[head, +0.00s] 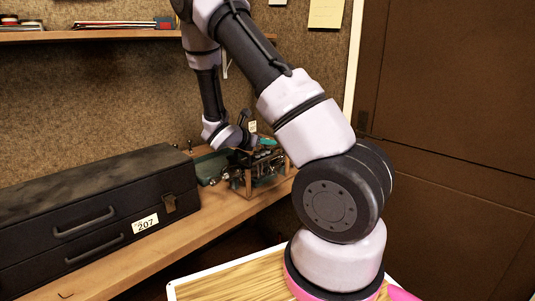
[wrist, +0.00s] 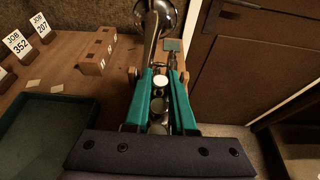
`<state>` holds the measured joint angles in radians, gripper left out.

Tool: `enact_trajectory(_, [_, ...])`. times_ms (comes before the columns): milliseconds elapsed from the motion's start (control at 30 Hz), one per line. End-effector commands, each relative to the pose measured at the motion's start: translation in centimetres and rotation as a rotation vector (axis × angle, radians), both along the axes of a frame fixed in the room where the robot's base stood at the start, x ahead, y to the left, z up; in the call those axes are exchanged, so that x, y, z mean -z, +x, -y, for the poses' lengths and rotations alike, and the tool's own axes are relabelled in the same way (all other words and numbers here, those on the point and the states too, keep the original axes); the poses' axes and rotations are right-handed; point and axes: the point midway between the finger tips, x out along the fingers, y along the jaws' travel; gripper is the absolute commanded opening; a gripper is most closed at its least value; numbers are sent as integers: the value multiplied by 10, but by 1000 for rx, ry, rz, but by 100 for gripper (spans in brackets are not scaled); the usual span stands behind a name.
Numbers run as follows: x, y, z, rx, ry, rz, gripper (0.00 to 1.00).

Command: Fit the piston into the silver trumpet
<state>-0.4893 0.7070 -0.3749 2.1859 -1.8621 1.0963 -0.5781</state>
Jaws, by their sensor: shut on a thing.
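The silver trumpet shows its bell (wrist: 165,12) at the top of the wrist view. Dull round metal parts (wrist: 157,105) lie below, between my fingers. My gripper (wrist: 160,74) has two long teal fingers and is shut on a small part with a pale round top, which looks like the piston (wrist: 160,82). My gripper is over the trumpet's middle. The piston's lower part is hidden, so I cannot tell whether it is inside a valve casing. In the head view, my gripper (head: 267,143) is small, above a cluttered wooden holder (head: 240,182) on the bench.
A black case (head: 100,215) labelled 207 fills the bench's left. The wrist view shows a green tray (wrist: 45,122), a wooden block (wrist: 97,52) with holes, and cards reading JOB 352 (wrist: 18,45) and JOB 207 (wrist: 40,25). A brown cabinet (wrist: 250,60) stands at right.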

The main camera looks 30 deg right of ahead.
Motion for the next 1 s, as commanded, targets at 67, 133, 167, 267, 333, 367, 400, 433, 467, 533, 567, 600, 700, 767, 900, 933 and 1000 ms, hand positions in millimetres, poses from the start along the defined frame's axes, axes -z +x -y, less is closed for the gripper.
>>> enact_trajectory(67, [1,-1,-1,-1,1,-3,0])
enact_trajectory(133, [1,-1,-1,-1,1,-3,0])
enact_trajectory(167, [1,-1,-1,-1,1,-3,0])
enact_trajectory(267, [1,-1,-1,-1,1,-3,0])
enact_trajectory(333, [1,0,-1,-1,1,-3,0])
enact_trajectory(367, [1,0,-1,-1,1,-3,27])
enact_trajectory(400, [1,0,-1,-1,1,-3,42])
enact_trajectory(433, [1,0,-1,-1,1,-2,54])
enact_trajectory(467, [1,0,-1,-1,1,-2,58])
enact_trajectory(533, [1,0,0,-1,0,-2,58])
enact_trajectory(567, [1,0,0,-1,0,-2,58])
enact_trajectory(600, [1,0,0,0,1,-1,58])
enact_trajectory(700, [0,0,0,0,1,-1,58])
enact_trajectory(767, [-1,0,0,0,1,0,58])
enact_trajectory(900, [-13,0,-1,-1,1,2,58])
enact_trajectory(933, [-18,0,-1,-1,1,3,58])
enact_trajectory(1000, [-31,0,-1,0,3,5,58])
